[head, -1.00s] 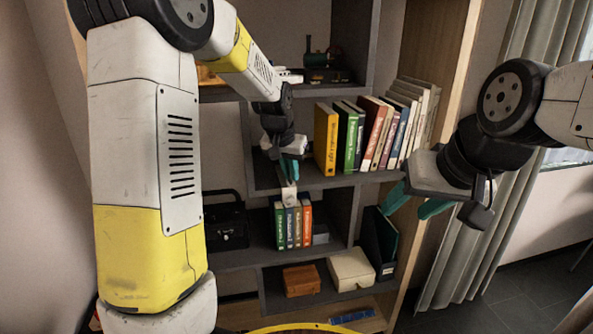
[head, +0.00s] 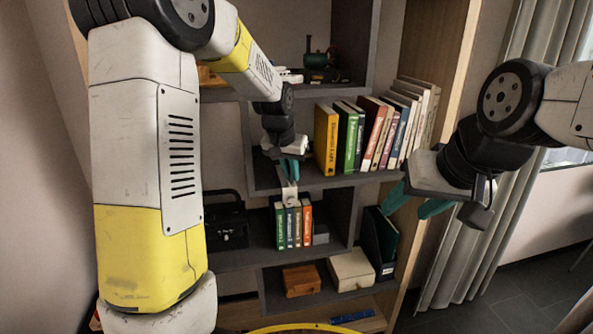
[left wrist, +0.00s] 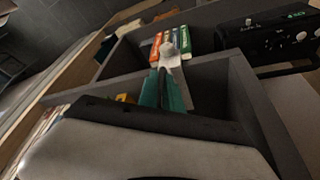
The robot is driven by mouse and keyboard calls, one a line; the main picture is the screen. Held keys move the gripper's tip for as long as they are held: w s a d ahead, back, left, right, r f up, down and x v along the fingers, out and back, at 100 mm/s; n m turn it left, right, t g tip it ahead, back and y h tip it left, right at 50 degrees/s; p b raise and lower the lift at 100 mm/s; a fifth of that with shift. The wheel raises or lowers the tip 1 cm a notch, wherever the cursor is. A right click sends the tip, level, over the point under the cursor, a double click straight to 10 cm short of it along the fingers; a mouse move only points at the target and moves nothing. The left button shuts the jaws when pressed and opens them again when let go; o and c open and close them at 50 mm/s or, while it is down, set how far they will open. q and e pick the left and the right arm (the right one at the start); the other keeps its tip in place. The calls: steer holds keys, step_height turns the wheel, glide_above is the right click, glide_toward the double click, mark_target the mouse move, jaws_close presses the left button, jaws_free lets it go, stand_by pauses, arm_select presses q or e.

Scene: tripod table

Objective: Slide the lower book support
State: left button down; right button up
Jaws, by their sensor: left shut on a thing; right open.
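The lower book support appears to be the small pale piece (head: 290,190) above the lower row of books (head: 293,225). It also shows in the left wrist view (left wrist: 171,54), in front of the red, white and green spines. My left gripper (head: 289,170) is shut on it, with its teal fingers pointing down in front of the middle shelf edge. In the left wrist view the teal fingers (left wrist: 162,90) meet at the pale piece. Where the support meets the shelf or books is hard to tell. My right gripper (head: 412,200) is open and empty, right of the shelves.
A row of taller books (head: 365,137) stands on the middle shelf, close right of my left gripper. A black case (head: 226,222) is left of the lower books. A brown box (head: 301,280), a cream box (head: 351,268) and a dark file holder (head: 380,240) stand below.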

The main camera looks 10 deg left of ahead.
arm_select(q)
steer(key=w+d, duration=0.4)
steer(key=d, duration=0.8)
steer(key=shift+d, duration=0.35)
steer(key=shift+r, duration=0.1)
steer(key=c, duration=1.5)
jaws_free()
steer(key=shift+c, duration=0.2)
steer(key=v, duration=0.7)
steer(key=shift+r, duration=0.3)
steer(key=shift+s+a, duration=0.15)
